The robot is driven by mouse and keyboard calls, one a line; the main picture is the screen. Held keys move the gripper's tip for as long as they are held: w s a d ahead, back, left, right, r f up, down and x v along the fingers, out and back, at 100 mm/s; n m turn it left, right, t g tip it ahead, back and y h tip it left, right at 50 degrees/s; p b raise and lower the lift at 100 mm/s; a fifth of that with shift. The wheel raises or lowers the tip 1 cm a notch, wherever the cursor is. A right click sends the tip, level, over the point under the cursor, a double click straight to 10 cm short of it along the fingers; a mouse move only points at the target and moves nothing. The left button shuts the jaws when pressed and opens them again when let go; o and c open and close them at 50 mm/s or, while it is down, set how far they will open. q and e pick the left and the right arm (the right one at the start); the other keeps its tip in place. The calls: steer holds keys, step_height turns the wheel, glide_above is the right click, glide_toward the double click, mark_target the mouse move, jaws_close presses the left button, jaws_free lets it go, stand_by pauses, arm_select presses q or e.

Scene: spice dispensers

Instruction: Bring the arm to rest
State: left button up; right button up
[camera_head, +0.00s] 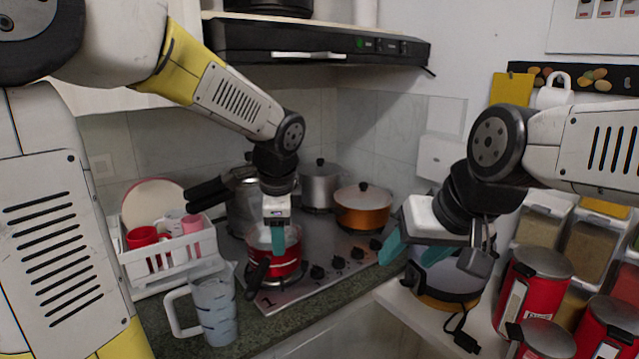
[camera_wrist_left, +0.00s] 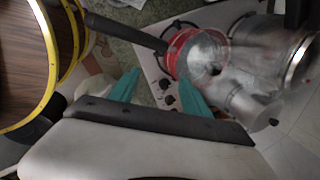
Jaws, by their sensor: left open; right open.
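My left gripper (camera_head: 279,238) hangs down over the red pot (camera_head: 278,266) on the hob in the head view, with its teal fingers in front of the pot's upper part. In the left wrist view its two fingers stand apart with nothing between them, so the left gripper (camera_wrist_left: 158,90) is open and empty. The red pot (camera_wrist_left: 185,48) lies beyond the fingers there; I cannot tell whether they touch it. My right gripper (camera_head: 428,250) is open at the right in the head view, its teal fingers apart in front of a round appliance on the counter. I see nothing held in it.
A clear jug (camera_head: 213,308) and a white dish rack (camera_head: 172,252) with red cups stand left of the hob (camera_head: 330,268). An orange pot (camera_head: 363,206) and steel pots stand behind. Red canisters (camera_head: 528,285) crowd the right counter. A black hood (camera_head: 320,45) hangs above.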

arm_select(q)
steer(key=s+a+r+n+t+h, duration=0.1)
steer(key=s+a+r+n, duration=0.1)
steer(key=s+n, duration=0.6)
steer(key=s+a+r+n+t+h, duration=0.1)
steer(key=s+a+r+n+h, duration=0.1)
steer(key=s+n, duration=0.5)
steer(key=shift+s+a+r+n, duration=0.35)
steer(key=shift+a+r+n, duration=0.3)
steer(key=shift+a, duration=0.25)
